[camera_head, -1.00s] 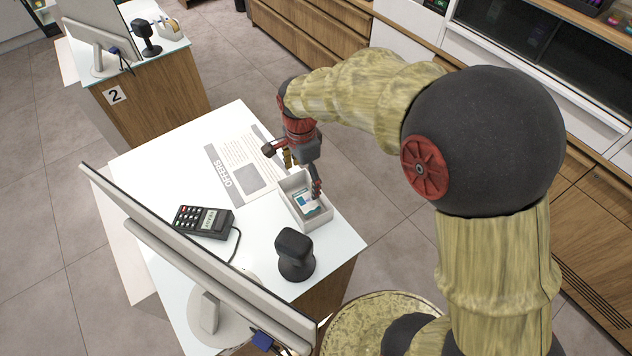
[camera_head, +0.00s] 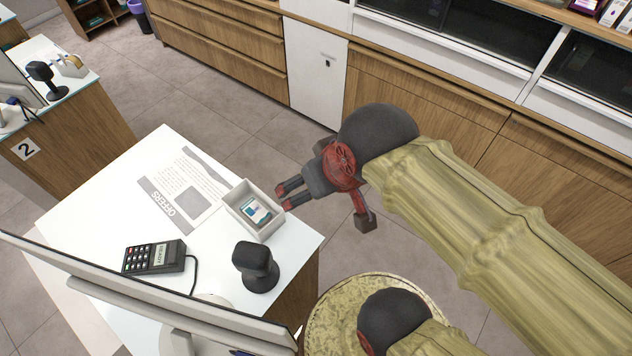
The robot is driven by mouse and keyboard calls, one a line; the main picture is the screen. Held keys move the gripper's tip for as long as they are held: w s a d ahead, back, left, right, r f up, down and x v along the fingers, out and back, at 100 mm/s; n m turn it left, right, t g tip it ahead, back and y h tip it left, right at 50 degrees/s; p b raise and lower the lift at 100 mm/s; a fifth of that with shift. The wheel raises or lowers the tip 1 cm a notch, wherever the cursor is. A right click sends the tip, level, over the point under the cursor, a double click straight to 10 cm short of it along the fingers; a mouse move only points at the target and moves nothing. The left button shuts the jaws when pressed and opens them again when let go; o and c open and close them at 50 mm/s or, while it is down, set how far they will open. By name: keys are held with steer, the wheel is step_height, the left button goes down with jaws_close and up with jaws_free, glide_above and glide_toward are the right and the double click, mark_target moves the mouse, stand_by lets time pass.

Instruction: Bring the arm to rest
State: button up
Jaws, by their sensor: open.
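My gripper (camera_head: 284,196) is open and empty. Its two red-tipped fingers point left, and in the picture they lie just right of a small white tray (camera_head: 236,212). I cannot tell the exact height of the fingers. My arm reaches in from the lower right, with the wrist out past the counter's right edge. A blue and white box (camera_head: 256,211) lies in the tray, apart from the gripper.
The white counter (camera_head: 105,212) also bears an offers sheet (camera_head: 185,188), a card terminal (camera_head: 154,257), a black scanner (camera_head: 255,266) and a monitor (camera_head: 150,290). Wooden drawers (camera_head: 225,45) and cabinets line the back.

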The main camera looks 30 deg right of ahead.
stand_by(0.3)
step_height(320, 180, down, 9)
steer(key=b, duration=0.9)
steer(key=shift+s, duration=0.1)
